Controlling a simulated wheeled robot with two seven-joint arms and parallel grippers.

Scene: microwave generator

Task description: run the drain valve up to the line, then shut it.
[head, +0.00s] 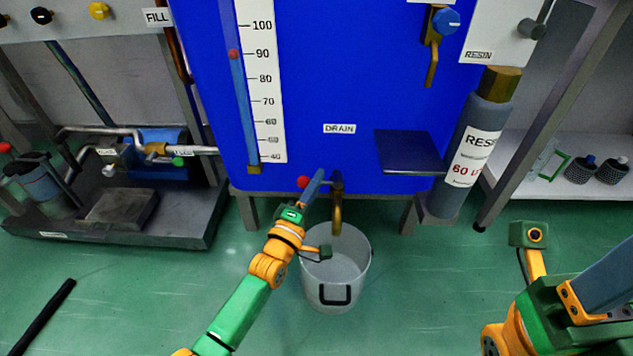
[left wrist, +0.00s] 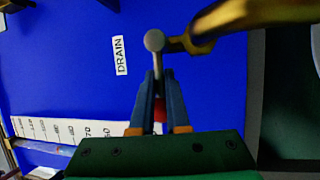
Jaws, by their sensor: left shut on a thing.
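The drain valve's brass spout (head: 337,215) hangs below the DRAIN label (head: 340,128) on the blue tank. My left gripper (head: 313,186) is shut on the valve's lever beside the spout. The lever's red end (head: 302,182) shows just left of the fingers. In the left wrist view the grey lever (left wrist: 155,62) runs between the closed fingers (left wrist: 158,85). A pale bucket (head: 337,270) stands under the spout; I see no clear stream. The tank's gauge (head: 264,90) has a red marker (head: 233,54) near 90. My right gripper (head: 605,280) is partly in frame, its fingertips cut off.
A dark shelf (head: 410,152) juts from the tank, right of the drain. A grey resin cylinder (head: 470,150) stands at its right. A pipe rig on a dark tray (head: 120,215) is at the left. A black bar (head: 43,318) lies on the green floor.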

